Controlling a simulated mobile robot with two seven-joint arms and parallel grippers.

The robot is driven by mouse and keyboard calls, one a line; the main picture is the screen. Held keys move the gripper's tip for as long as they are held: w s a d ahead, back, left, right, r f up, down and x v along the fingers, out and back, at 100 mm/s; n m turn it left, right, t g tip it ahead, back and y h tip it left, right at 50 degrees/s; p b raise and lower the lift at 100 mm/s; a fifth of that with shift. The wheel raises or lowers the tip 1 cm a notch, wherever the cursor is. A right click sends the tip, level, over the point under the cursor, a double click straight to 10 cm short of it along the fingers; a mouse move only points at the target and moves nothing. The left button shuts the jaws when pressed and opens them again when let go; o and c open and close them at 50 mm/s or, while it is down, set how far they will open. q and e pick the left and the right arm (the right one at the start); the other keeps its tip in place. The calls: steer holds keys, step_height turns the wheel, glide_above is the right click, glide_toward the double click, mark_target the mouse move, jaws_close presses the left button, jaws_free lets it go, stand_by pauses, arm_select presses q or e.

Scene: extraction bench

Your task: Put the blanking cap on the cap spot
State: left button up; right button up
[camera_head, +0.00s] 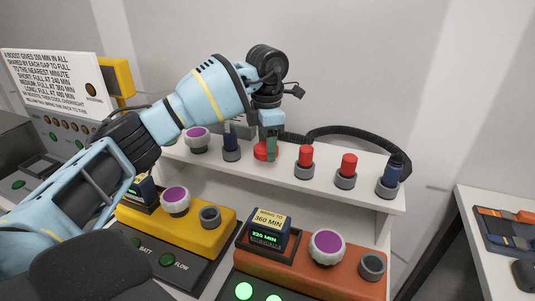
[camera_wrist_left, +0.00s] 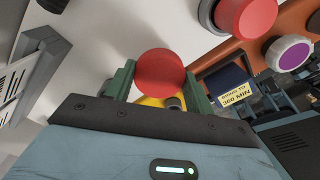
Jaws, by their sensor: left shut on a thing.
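My left gripper (camera_head: 269,152) reaches over the white shelf, pointing down, with its green fingers shut on a red cap. The red cap (camera_head: 260,152) shows beside the fingers at the shelf's level; I cannot tell whether it touches the shelf. In the left wrist view the round red cap (camera_wrist_left: 161,72) sits between the two fingers of the left gripper (camera_wrist_left: 158,85). I cannot make out a marked cap spot; the gripper and cap may hide it. My right gripper is not in view.
Two red plugs (camera_head: 305,155) (camera_head: 348,163) in grey rings stand right of the gripper on the shelf (camera_head: 330,190). A black hose (camera_head: 345,132) runs behind. Below are yellow (camera_head: 190,235) and orange (camera_head: 335,270) units with purple knobs.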

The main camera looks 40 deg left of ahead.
arm_select(q)
steer(key=shift+w, duration=0.1)
steer(key=shift+w+a, duration=0.1)
steer(key=shift+w, duration=0.1)
steer(key=shift+f, duration=1.75)
steer(key=shift+f, duration=0.2)
steer(key=o, duration=1)
steer(key=shift+c, duration=0.2)
steer(key=shift+r, duration=0.15)
step_height(320, 180, up, 12)
steer(key=shift+r, duration=0.1)
